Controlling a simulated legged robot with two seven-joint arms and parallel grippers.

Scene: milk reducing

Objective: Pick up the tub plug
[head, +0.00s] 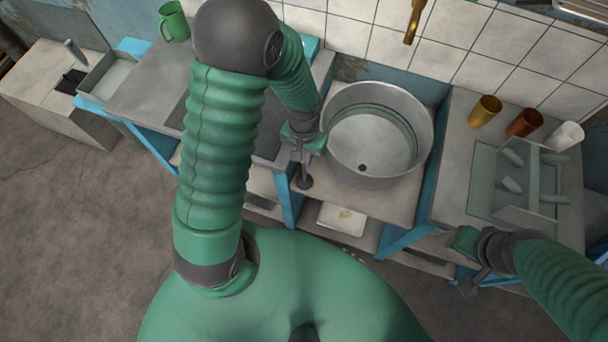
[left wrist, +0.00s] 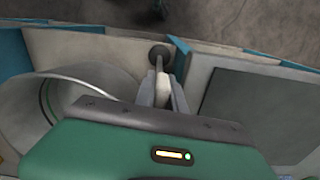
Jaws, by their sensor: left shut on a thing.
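The tub plug (head: 304,182) is a dark round disc with an upright stem, beside the left front of the round metal tub (head: 423,118). My left gripper (head: 305,163) points down and is shut on the stem. The disc also shows beyond the fingertips in the left wrist view (left wrist: 160,52). It is over the counter's front edge area; I cannot tell whether it touches the counter. The tub is empty, with a dark drain hole in its floor. My right gripper (head: 472,282) is low at the right, away from the plug; its fingers are too unclear to judge.
A gold tap (head: 413,22) hangs above the tub. Gold (head: 484,111), brown (head: 524,123) and white (head: 565,136) cups stand on the right counter behind a rack (head: 532,190). A green mug (head: 173,22) stands at the back left. A white tray (head: 342,219) lies on the lower shelf.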

